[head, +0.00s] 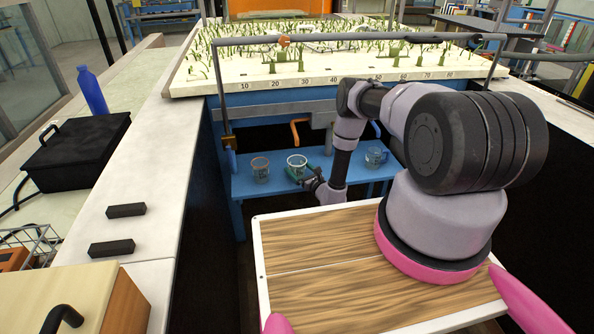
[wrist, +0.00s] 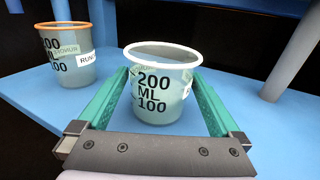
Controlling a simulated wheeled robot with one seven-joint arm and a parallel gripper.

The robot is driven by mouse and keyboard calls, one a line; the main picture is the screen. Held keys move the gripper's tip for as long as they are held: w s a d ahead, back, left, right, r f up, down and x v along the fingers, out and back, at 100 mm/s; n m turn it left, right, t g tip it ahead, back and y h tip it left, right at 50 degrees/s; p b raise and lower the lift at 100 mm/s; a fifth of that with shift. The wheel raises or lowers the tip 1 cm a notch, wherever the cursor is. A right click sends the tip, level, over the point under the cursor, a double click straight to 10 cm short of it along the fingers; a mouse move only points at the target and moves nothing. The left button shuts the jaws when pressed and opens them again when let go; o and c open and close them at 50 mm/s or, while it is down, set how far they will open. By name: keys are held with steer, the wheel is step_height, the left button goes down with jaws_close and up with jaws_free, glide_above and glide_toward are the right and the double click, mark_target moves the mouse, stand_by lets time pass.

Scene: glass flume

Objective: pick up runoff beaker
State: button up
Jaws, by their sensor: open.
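A clear beaker with a white rim (wrist: 160,95) stands upright in the wrist view, printed "200 ML 100". My gripper (wrist: 159,85) is open, with its green fingers on either side of this beaker. A second clear beaker with an orange rim (wrist: 67,58) stands to the left, outside the fingers, with a label starting "RUN". In the head view the white-rimmed beaker (head: 297,163) and the orange-rimmed beaker (head: 260,171) stand on a low blue shelf, with my gripper (head: 301,176) at the white-rimmed one.
Another beaker (head: 376,158) stands on the blue shelf (head: 245,187), right of my arm. The planted flume bed (head: 330,73) is above the shelf, with an orange handle (head: 298,127) hanging below it. Blue legs and the bed's underside bound the space.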

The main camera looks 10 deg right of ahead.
steer(key=shift+w+a, duration=0.2)
steer(key=shift+w, duration=0.4)
steer(key=c, duration=1.2)
steer(key=shift+r, duration=0.1)
